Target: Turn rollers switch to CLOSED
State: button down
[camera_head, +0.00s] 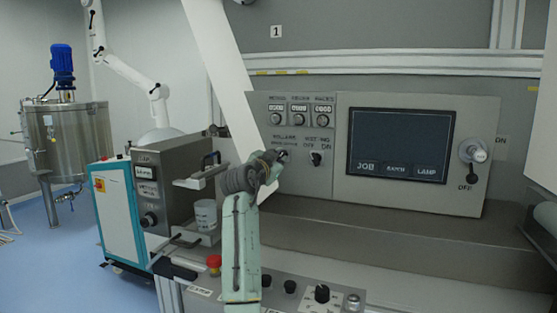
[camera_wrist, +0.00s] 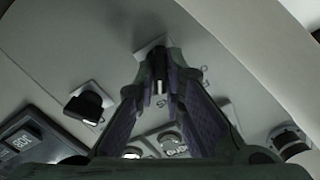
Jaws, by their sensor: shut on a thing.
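The rollers switch (camera_head: 284,153) is a small dark knob under a "ROLLERS" label on the grey control panel (camera_head: 400,199). My gripper (camera_head: 277,157) reaches up to it from below and covers part of the knob and its position lettering. In the wrist view the switch (camera_wrist: 158,68) sits on a light square plate between the fingertips. My gripper (camera_wrist: 160,84) is shut on it, one finger on each side. I cannot read which position the knob points to.
A second black switch (camera_head: 316,158) with OFF and ON marks is close on the right. A dark screen (camera_head: 401,144) and a rotary handle (camera_head: 472,152) are farther right. A lower console carries a red button (camera_head: 214,261) and several knobs. A white cup (camera_head: 205,214) stands at left.

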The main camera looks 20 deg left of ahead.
jog(key=c, duration=1.7)
grip_release()
jog(key=s, duration=1.2)
jog(key=shift+a, duration=0.2)
